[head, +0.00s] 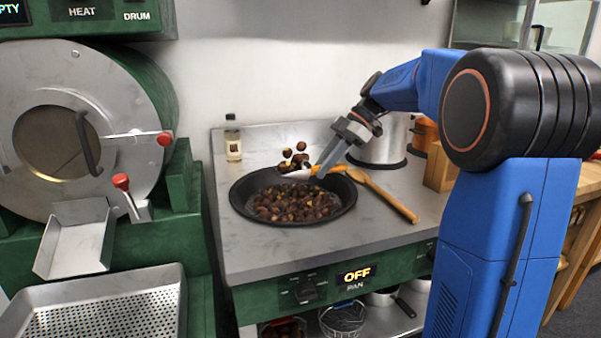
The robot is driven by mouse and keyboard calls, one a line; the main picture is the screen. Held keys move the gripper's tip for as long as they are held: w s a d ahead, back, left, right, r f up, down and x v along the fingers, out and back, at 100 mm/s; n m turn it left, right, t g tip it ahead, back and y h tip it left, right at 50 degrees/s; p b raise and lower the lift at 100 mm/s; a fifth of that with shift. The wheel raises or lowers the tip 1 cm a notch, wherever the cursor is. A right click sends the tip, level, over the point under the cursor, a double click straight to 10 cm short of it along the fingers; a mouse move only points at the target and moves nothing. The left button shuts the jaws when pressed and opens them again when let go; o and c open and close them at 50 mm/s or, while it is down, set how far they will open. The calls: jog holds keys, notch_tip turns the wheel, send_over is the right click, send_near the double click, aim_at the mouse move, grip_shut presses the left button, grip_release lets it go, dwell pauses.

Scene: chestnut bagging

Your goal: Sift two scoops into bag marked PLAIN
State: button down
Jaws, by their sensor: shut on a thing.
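A dark round pan (236,196) full of chestnuts (298,205) sits on the metal counter. Whether some of these are in the air I cannot tell. The bag marked PLAIN is not in view.
A wooden spoon (390,197) lies right of the pan. A small bottle (233,140) and a steel pot (382,150) stand behind. The green roasting drum (75,130), chute (76,240) and perforated tray (100,310) are at left. The pan's panel (357,275) reads OFF.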

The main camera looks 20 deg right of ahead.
jog(key=shift+s, duration=0.85)
jog(key=w, duration=0.5)
jog(key=shift+s, duration=2.5)
jog(key=shift+w, duration=0.1)
jog(key=shift+w, duration=2.45)
